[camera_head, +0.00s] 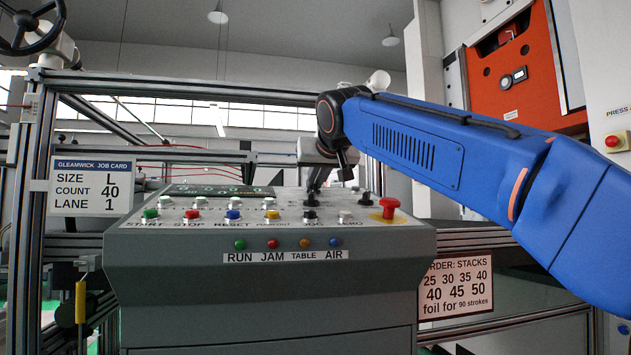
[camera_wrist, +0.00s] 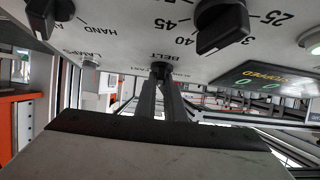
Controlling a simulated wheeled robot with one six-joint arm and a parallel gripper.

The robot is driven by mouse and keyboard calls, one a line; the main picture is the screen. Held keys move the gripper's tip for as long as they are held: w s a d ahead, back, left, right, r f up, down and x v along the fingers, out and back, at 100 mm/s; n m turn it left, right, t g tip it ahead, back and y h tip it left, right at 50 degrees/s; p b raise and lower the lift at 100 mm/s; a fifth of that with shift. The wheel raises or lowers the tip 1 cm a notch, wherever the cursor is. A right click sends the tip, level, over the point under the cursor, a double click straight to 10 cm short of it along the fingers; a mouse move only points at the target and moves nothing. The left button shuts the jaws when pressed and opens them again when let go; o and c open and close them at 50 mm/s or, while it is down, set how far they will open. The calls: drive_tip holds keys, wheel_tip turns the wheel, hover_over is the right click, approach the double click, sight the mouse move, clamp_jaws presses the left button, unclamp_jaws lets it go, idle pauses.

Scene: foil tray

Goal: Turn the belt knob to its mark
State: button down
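The belt knob (camera_wrist: 161,67) is a small black knob by the BELT label in the wrist view, where the panel lettering appears upside down. My gripper's two narrow grey fingers (camera_wrist: 160,82) stand close together with a thin gap between them. Their tips meet the knob and look closed on it. They hide much of the knob, and I cannot make out its pointer or mark. In the head view my gripper (camera_head: 315,187) reaches down to the sloping control panel (camera_head: 250,262) from behind its upper part.
A large black dial (camera_wrist: 222,26) with number marks and another black selector (camera_wrist: 45,15) stand near the fingers. In the head view, push buttons, including a red mushroom button (camera_head: 389,208), line the panel. A job card (camera_head: 91,187) hangs at the left.

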drive_tip(key=shift+n, duration=0.3)
drive_tip(key=n+y, duration=0.1)
drive_tip(key=n+g+y, duration=0.1)
drive_tip(key=n, duration=0.1)
drive_tip(key=n+g+y, duration=0.1)
drive_tip(key=n+y, duration=0.1)
drive_tip(key=shift+w+d, duration=0.2)
drive_tip(key=shift+d, duration=0.1)
drive_tip(key=shift+w+d+n+g+y, duration=0.1)
drive_tip(key=shift+n+g+y, duration=0.6)
drive_tip(key=shift+n+g, duration=0.55)
drive_tip(key=shift+w+n+g+y, duration=0.1)
drive_tip(key=shift+n+g+y, duration=0.75)
drive_tip(key=shift+n, duration=0.7)
drive_tip(key=shift+s, duration=0.1)
drive_tip(key=c, duration=1.8)
unclamp_jaws()
drive_tip(key=shift+c, duration=0.2)
drive_tip(key=v, duration=1.7)
drive_tip(key=shift+r, duration=0.35)
